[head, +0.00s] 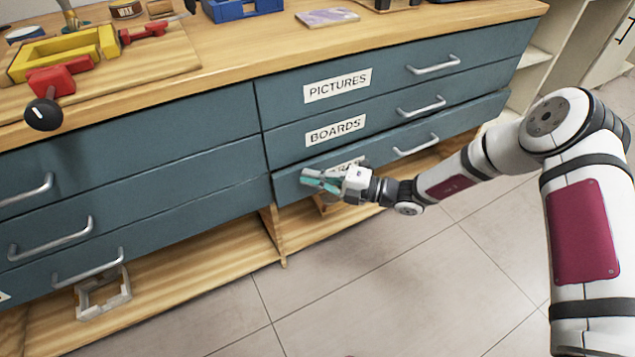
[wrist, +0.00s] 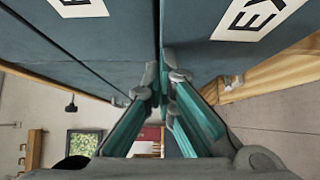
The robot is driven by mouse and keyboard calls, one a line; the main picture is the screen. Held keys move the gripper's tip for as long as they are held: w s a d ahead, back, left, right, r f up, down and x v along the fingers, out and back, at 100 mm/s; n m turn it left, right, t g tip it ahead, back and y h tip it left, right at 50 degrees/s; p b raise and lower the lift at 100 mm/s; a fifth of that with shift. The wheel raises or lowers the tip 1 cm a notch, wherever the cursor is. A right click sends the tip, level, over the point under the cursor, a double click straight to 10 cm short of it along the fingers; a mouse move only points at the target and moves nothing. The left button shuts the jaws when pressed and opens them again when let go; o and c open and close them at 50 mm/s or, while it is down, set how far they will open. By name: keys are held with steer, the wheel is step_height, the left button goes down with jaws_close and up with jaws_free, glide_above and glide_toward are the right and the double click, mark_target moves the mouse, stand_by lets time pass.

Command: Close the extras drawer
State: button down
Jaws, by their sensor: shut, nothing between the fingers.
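The extras drawer (head: 455,124) is the bottom one in the right column of the blue cabinet. Its front appears to stand slightly proud of the drawers above it, so it looks a little open. Its handle (head: 415,146) is at the right of its front. Its label is mostly hidden behind my gripper in the head view; the letters "EX" show on the label (wrist: 255,14) in the wrist view. My gripper (head: 308,180) is shut and empty at the left part of the drawer front. Its teal fingers (wrist: 165,78) are close to the front; I cannot tell if they touch.
The boards drawer (head: 385,122) and pictures drawer (head: 395,82) above look shut. The wooden worktop (head: 240,55) holds a yellow frame (head: 65,50), a red-handled tool (head: 50,85) and a blue box (head: 240,10). The tiled floor (head: 400,270) in front is clear.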

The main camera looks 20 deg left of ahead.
steer(key=shift+w+a, duration=0.75)
steer(key=shift+a, duration=0.2)
steer(key=shift+w+a, duration=0.1)
steer(key=shift+r, duration=0.1)
steer(key=s+d+p, duration=0.1)
steer(key=d+p, duration=0.3)
steer(key=d, duration=0.9)
steer(key=shift+s+d+f, duration=0.2)
steer(key=shift+s, duration=0.05)
steer(key=shift+r, duration=0.1)
